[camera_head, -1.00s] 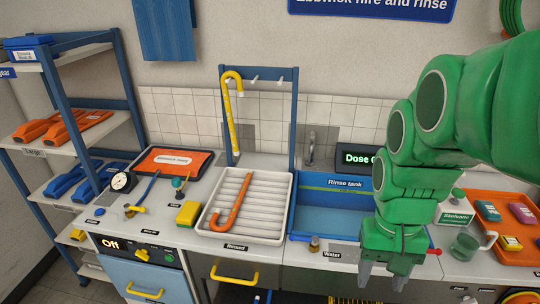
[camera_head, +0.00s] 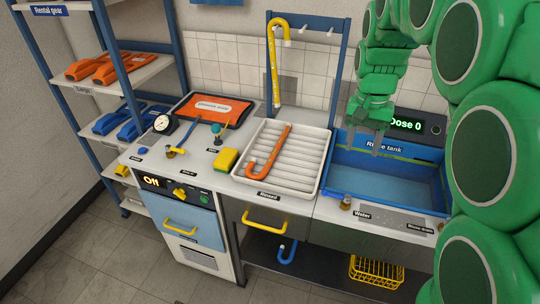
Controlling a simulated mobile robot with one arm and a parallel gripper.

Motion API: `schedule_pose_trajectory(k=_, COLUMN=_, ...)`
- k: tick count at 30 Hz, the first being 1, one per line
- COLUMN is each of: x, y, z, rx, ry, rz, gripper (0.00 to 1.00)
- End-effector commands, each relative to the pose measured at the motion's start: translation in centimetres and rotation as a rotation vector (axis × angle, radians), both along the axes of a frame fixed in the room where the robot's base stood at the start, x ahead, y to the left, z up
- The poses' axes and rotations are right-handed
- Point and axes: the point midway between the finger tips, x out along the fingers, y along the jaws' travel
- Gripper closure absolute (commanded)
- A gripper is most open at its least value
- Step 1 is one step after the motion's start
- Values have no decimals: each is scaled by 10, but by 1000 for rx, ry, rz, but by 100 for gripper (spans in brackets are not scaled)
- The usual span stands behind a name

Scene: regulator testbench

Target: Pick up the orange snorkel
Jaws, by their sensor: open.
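The orange snorkel (camera_head: 269,151) lies on the white ribbed draining tray (camera_head: 296,188) labelled "Rinsed". Its straight tube points to the back right and its hooked end curves at the front left. My gripper (camera_head: 363,148) is open and empty, with its fingers pointing down over the blue rinse tank (camera_head: 330,183). It is to the right of the snorkel and apart from it. The snorkel is in full view.
A yellow snorkel (camera_head: 273,70) hangs on the blue peg rack behind the tray. A yellow-green sponge (camera_head: 224,160), a gauge (camera_head: 163,124) and valves stand left of the tray. A blue snorkel (camera_head: 286,251) and a yellow basket (camera_head: 376,271) are below the counter.

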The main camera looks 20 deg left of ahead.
Motion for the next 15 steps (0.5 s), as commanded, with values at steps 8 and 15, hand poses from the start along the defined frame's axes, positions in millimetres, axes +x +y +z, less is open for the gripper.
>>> schedule_pose_trajectory(k=8, x=55, y=46, z=-18, rx=-1, ry=-17, rz=5, gripper=47)
schedule_pose_trajectory(k=15, x=96, y=90, z=-38, rx=3, ry=-33, rz=9, gripper=47)
